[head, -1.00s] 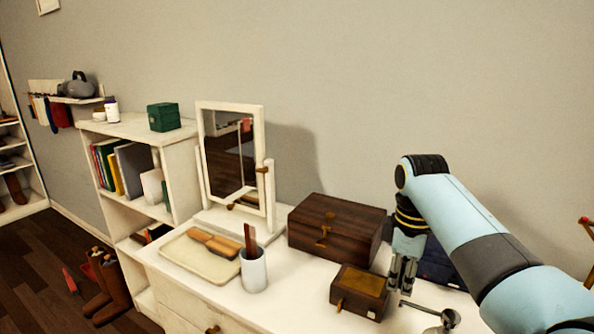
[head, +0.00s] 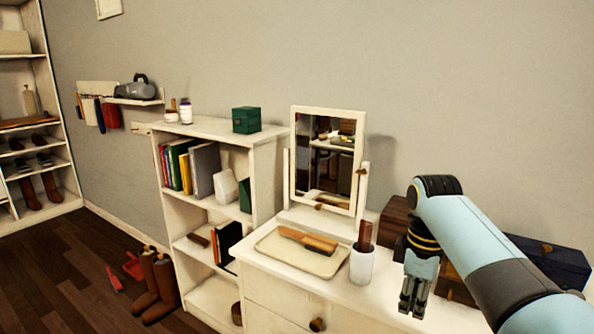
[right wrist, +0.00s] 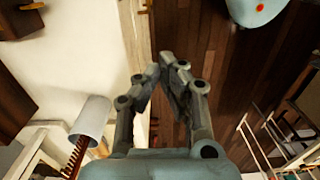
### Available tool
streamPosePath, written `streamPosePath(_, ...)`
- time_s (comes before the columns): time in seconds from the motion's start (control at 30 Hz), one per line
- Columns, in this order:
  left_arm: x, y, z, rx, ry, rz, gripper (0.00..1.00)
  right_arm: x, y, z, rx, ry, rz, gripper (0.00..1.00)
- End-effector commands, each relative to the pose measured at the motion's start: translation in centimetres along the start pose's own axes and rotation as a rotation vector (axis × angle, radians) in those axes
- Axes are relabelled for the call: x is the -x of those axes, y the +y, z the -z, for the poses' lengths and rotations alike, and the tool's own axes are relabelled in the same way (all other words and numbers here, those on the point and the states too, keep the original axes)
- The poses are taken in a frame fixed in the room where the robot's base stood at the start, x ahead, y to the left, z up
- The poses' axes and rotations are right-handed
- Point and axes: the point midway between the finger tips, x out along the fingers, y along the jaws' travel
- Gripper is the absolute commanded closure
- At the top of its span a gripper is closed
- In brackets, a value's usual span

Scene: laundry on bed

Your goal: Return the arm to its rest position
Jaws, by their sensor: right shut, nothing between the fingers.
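My right gripper (head: 413,297) hangs down at the lower right in the head view, in front of the white dresser. Its fingers are together with nothing between them. In the right wrist view my right gripper (right wrist: 166,62) shows with its fingertips meeting, at the dresser's edge with the wood floor (right wrist: 215,60) beside it. My right arm (head: 475,235) comes in from the lower right corner. My left gripper is in neither view.
On the dresser top (head: 390,295) stand a white cup (head: 361,265) holding a comb, a tray (head: 275,250) with a brush, a mirror (head: 326,162) and wooden boxes (head: 396,215). A dark blue box (head: 550,260) lies behind my arm. A bookshelf (head: 265,165) stands left.

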Motion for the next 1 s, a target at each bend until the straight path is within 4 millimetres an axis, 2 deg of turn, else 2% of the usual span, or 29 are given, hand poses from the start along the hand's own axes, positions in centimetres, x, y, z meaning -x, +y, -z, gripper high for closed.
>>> streamPosePath(0.03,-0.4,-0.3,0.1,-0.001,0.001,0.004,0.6,-1.1,-0.4,-0.4,-0.001,-0.008,0.01,1.0)
streamPosePath(0.17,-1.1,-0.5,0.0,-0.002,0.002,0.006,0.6,-3.5,-1.7,-1.5,-0.003,-0.029,0.037,1.0)
streamPosePath(0.33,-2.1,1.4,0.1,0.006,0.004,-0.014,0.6,-7.6,-4.0,-3.4,-0.006,-0.067,0.089,1.0)
streamPosePath(0.43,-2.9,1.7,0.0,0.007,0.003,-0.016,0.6,-10.7,-5.8,-5.0,-0.008,-0.099,0.131,1.0)
streamPosePath(0.53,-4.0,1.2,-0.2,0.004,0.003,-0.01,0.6,-14.6,-8.1,-7.0,-0.012,-0.131,0.171,1.0)
streamPosePath(0.67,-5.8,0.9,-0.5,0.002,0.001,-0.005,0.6,-21.5,-12.3,-10.6,-0.035,-0.178,0.225,1.0)
streamPosePath(0.7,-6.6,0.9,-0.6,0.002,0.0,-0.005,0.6,-24.2,-14.0,-12.0,-0.052,-0.195,0.24,1.0)
streamPosePath(0.8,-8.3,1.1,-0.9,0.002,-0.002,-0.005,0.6,-30.6,-18.3,-15.8,-0.107,-0.23,0.26,1.0)
streamPosePath(0.87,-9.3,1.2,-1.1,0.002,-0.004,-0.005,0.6,-34.2,-21.1,-18.2,-0.148,-0.247,0.263,1.0)
streamPosePath(1.0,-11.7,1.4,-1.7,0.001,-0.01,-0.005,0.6,-42.1,-27.9,-24.1,-0.267,-0.279,0.248,1.0)
